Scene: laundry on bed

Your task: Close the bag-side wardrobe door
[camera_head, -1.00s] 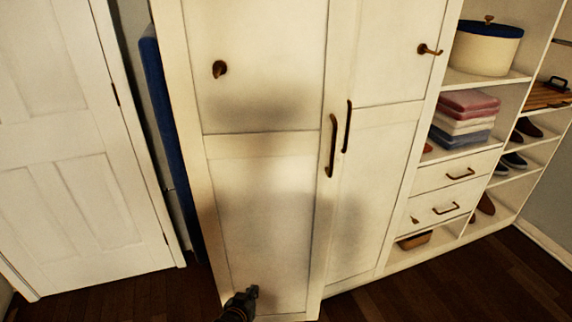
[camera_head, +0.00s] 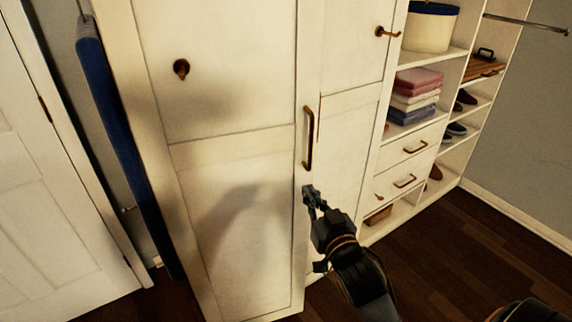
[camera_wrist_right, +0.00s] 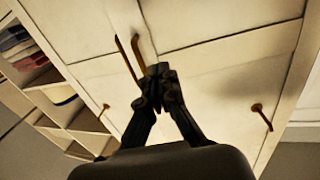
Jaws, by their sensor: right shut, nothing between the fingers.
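The cream wardrobe has a left door (camera_head: 238,225) and a right door (camera_head: 345,135) side by side. The left door stands slightly proud of the right one, seemingly ajar. Its long bronze handle (camera_head: 308,138) is near its right edge and mostly hides the right door's handle. My right gripper (camera_head: 309,192) is shut and empty, in front of the left door's right edge, just below the handle. In the right wrist view its closed fingertips (camera_wrist_right: 160,72) show beside the two handles (camera_wrist_right: 126,60). I cannot tell whether they touch the door. My left gripper is out of view.
Bronze hooks (camera_head: 181,69) are on the upper door panels. Open shelves on the right hold a cream pot (camera_head: 430,28), folded towels (camera_head: 414,95) and shoes (camera_head: 456,128). A blue upright item (camera_head: 118,130) hangs left of the wardrobe, beside a white room door (camera_head: 50,220). Dark floor (camera_head: 440,250) is open at right.

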